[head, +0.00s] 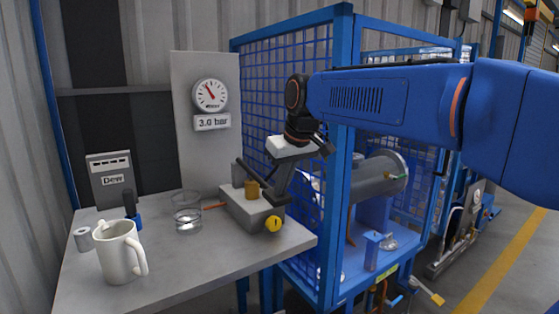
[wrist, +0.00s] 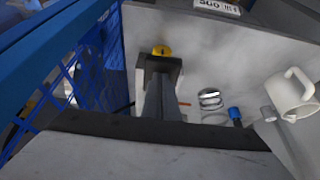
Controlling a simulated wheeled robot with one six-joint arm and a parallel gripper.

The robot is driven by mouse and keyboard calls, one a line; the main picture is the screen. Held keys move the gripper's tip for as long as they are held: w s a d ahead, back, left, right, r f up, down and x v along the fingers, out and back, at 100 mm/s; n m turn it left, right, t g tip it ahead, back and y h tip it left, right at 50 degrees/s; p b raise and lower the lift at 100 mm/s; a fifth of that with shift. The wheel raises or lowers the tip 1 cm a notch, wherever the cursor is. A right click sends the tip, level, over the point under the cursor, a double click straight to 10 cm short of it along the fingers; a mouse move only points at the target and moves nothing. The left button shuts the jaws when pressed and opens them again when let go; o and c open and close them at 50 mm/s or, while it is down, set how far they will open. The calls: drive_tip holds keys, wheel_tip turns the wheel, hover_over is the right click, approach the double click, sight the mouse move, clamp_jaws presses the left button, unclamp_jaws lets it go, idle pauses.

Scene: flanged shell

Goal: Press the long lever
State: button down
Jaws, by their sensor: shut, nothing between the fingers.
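A grey box-shaped fixture (head: 247,211) sits near the right edge of the bench in the head view. It carries a short brass cylinder (head: 252,189), a yellow round knob (head: 273,223) on its front and a thin dark bar (head: 253,174) slanting above it, which looks like the long lever. My gripper (head: 275,198) is shut and empty, its dark fingers pointing down over the fixture's right end. I cannot tell whether they touch it. In the wrist view my gripper (wrist: 161,63) hides most of the fixture; the yellow knob (wrist: 161,50) shows just beyond the fingertips.
A blue mesh cage (head: 335,200) stands close to the right of the bench (head: 190,262). A white mug (head: 118,252), a glass jar (head: 187,211) and a grey "Dew" box (head: 110,178) stand to the left. A gauge panel (head: 205,150) rises behind.

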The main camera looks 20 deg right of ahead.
drive_tip(key=v, duration=0.3)
drive_tip(key=shift+w+r, duration=0.25)
drive_tip(key=shift+r, duration=0.3)
drive_tip(key=s+v, duration=0.1)
drive_tip(key=v, duration=0.9)
drive_tip(key=shift+s+d+f, duration=0.2)
drive_tip(key=shift+s+f, duration=0.05)
drive_tip(key=shift+f, duration=0.15)
drive_tip(key=s+d+f+m, duration=0.1)
drive_tip(key=s+f, duration=0.6)
drive_tip(key=f, duration=0.4)
drive_tip(key=s+d+f+m, duration=0.1)
drive_tip(key=s+d+f, duration=0.1)
drive_tip(key=s+f, duration=0.5)
drive_tip(key=s+d+f+m+h, duration=0.1)
drive_tip(key=s+f, duration=0.5)
drive_tip(key=f, duration=0.9)
drive_tip(key=shift+s+d+f, duration=0.2)
drive_tip(key=shift+s+d, duration=0.1)
drive_tip(key=shift+s, duration=0.1)
